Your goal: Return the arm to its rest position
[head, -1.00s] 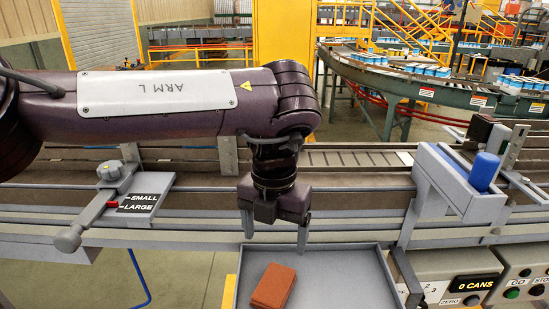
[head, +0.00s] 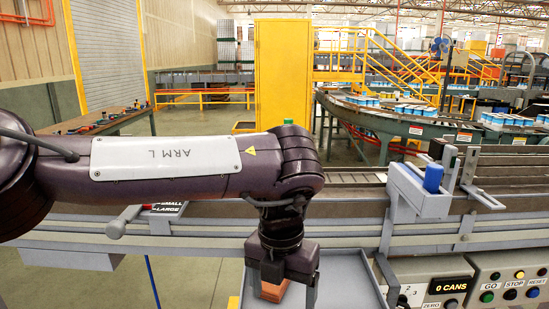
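My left arm comes in from the left, and its gripper (head: 281,291) hangs down over the grey tray (head: 345,283) at the bottom centre. Its two fingers are apart. A red-brown block (head: 272,291) lies in the tray and shows between and below the fingers. Gaps show beside it, so the gripper does not look shut on it. The gripper hides part of the block, and the picture's lower edge cuts off the near part of the tray. My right gripper is not in view.
A conveyor rail (head: 350,225) runs across behind the tray. A grey bracket with a blue cylinder (head: 433,178) stands on it at right. A control panel (head: 510,280) with buttons and a "0 CANS" display is at lower right.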

